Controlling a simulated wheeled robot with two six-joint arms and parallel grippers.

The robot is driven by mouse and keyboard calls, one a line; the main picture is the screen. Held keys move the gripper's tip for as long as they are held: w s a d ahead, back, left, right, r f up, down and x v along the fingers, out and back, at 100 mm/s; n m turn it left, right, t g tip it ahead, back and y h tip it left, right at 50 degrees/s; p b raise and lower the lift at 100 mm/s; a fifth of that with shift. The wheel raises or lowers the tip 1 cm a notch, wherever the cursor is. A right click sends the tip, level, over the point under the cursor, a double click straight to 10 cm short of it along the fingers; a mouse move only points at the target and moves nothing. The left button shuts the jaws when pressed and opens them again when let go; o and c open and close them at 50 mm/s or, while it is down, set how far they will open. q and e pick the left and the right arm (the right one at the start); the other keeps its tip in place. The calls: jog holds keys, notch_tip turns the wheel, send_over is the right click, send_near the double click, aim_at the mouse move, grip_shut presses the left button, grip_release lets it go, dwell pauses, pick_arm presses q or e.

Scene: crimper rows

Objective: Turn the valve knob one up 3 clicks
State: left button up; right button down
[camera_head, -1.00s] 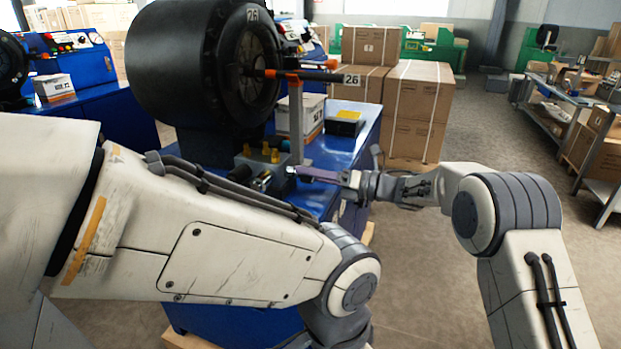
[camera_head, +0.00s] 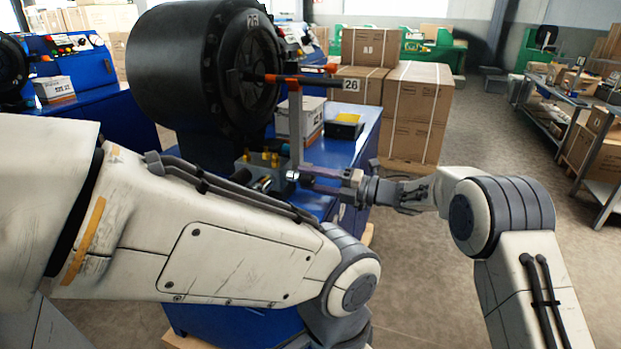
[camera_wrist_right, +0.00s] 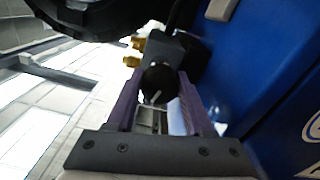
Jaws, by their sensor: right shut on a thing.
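The valve knob (camera_wrist_right: 158,80) is a round black knob with a white pointer line, seen in the right wrist view. It sits on a dark valve block with brass fittings (camera_wrist_right: 133,60) beside it. My right gripper (camera_wrist_right: 160,92) is shut on this knob, with one purple finger on each side. In the head view my right gripper (camera_head: 298,179) reaches in from the right to the grey valve block (camera_head: 252,168) at the edge of the blue bench. The knob is hard to make out there. My left arm crosses the foreground, and its gripper is out of view.
A large black crimper head (camera_head: 195,75) stands on the blue bench (camera_head: 350,150) behind the valve block. An upright grey post (camera_head: 296,128) stands close to my right fingertips. Boxes (camera_head: 415,110) are stacked behind. The floor on the right is open.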

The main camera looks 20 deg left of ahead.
dwell(0.4)
jog(key=shift+c, duration=1.4)
grip_release()
jog(key=shift+d, duration=0.1)
jog(key=d, duration=1)
jog(key=shift+s+d+b, duration=0.15)
jog(key=shift+d+b, duration=0.05)
jog(key=shift+b, duration=0.15)
